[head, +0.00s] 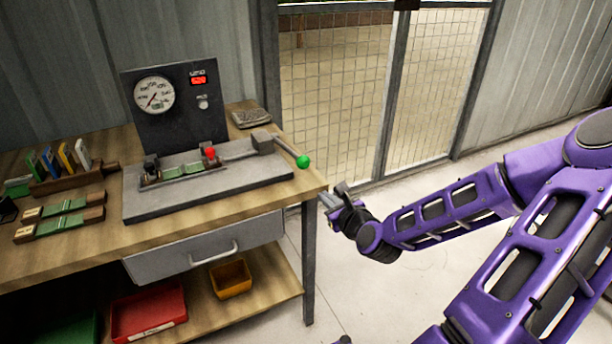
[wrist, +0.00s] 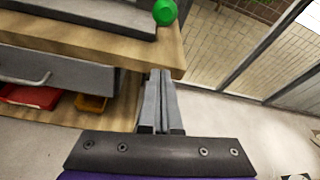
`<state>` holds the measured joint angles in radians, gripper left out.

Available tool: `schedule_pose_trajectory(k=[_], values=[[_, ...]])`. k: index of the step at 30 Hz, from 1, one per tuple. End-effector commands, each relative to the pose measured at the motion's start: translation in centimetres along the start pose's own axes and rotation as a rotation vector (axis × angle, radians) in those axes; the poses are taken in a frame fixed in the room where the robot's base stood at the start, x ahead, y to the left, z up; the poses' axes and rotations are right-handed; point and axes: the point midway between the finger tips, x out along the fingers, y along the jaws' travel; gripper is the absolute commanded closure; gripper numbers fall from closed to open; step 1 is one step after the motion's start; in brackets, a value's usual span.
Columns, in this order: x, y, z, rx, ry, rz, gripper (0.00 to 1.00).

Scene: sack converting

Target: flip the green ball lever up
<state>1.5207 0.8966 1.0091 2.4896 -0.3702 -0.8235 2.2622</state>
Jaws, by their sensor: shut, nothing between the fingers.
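The green ball (head: 303,161) is on the end of a grey lever (head: 287,147) that slopes down to the right from a grey block (head: 262,139) on the bench device. The ball sits near the right end of the bench. It also shows at the top of the wrist view (wrist: 165,12). My gripper (head: 327,199) is shut and empty, beside the bench's right front corner, below and to the right of the ball and apart from it. In the wrist view its closed fingers (wrist: 160,75) point toward the bench edge, with the ball beyond them.
The wooden bench (head: 250,203) has a drawer (head: 205,248) and a leg at its right. A black gauge panel (head: 175,105) and a red knob (head: 210,152) are on the device. Card racks stand left. A red tray (head: 148,314) and orange bin (head: 231,279) sit below. A mesh fence (head: 335,80) is behind.

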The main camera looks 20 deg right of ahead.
Motion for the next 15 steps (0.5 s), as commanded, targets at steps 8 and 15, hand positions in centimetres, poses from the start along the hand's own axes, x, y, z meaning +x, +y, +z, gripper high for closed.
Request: schedule_pose_trajectory(k=[8,15], values=[[1.3,0.1,-0.1,-0.002,0.001,0.003,1.00],[5.8,0.3,-0.2,-0.005,-0.001,0.005,1.00]])
